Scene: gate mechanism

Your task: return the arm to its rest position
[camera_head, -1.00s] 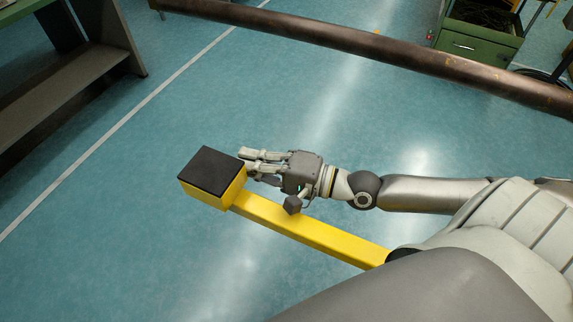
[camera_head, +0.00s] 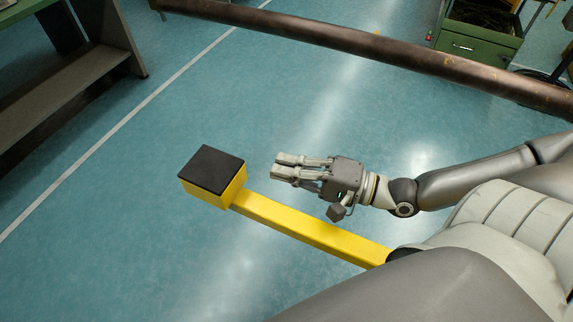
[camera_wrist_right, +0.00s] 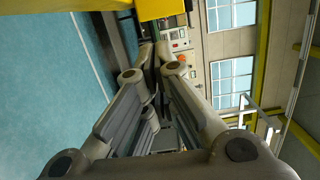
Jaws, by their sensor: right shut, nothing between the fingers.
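My right arm comes in from the right in the head view. Its gripper (camera_head: 283,166) is shut and empty, held over the floor to the right of a yellow block with a black top. A clear gap shows between the fingertips and the block. In the right wrist view the fingers (camera_wrist_right: 154,50) run together at their tips with nothing between them. My left gripper is not in view.
A yellow beam (camera_head: 310,230) runs from the yellow block (camera_head: 222,190) to beneath my body. A long brown pipe (camera_head: 370,45) crosses at the top. A green cabinet (camera_head: 475,45) stands top right, a shelf unit (camera_head: 65,90) top left. Open floor (camera_head: 200,110) lies between.

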